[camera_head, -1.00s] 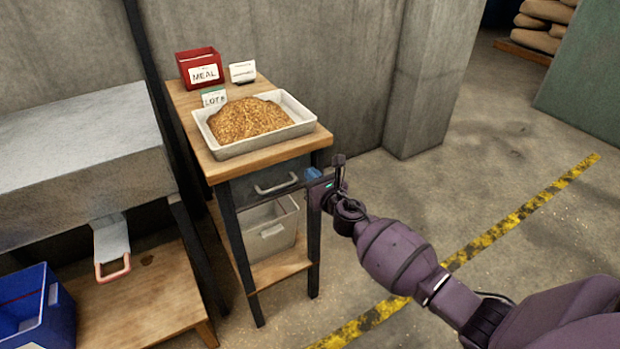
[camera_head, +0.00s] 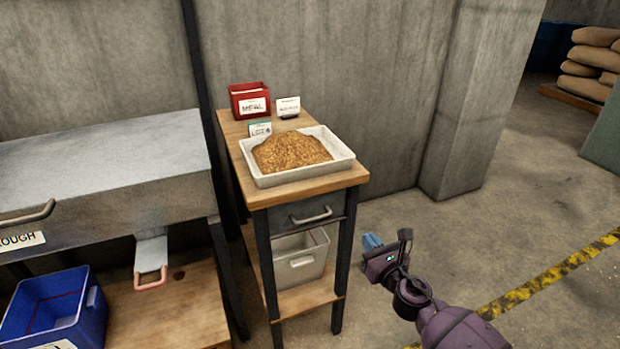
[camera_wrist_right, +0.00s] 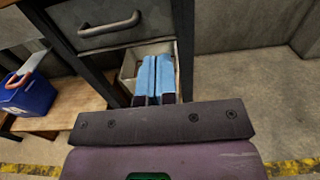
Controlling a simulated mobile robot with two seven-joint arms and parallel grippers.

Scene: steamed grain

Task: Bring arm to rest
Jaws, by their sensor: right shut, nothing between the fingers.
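My right gripper (camera_head: 371,243) is to the right of the small wooden-topped table, in front of the wall and apart from the table. In the right wrist view its two blue fingers (camera_wrist_right: 155,78) lie side by side, shut with nothing between them. They point toward the table's lower part, below the closed drawer (camera_wrist_right: 105,25). My right arm reaches in from the lower right of the head view. My left gripper is not in view.
The table (camera_head: 275,201) carries a white tray (camera_head: 345,160) of grain, a red box (camera_head: 249,101) and label cards. A white bin (camera_head: 300,262) stands on its lower shelf. A steel bench (camera_head: 100,180) and blue crate (camera_head: 60,310) are left. Floor right of the table is clear.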

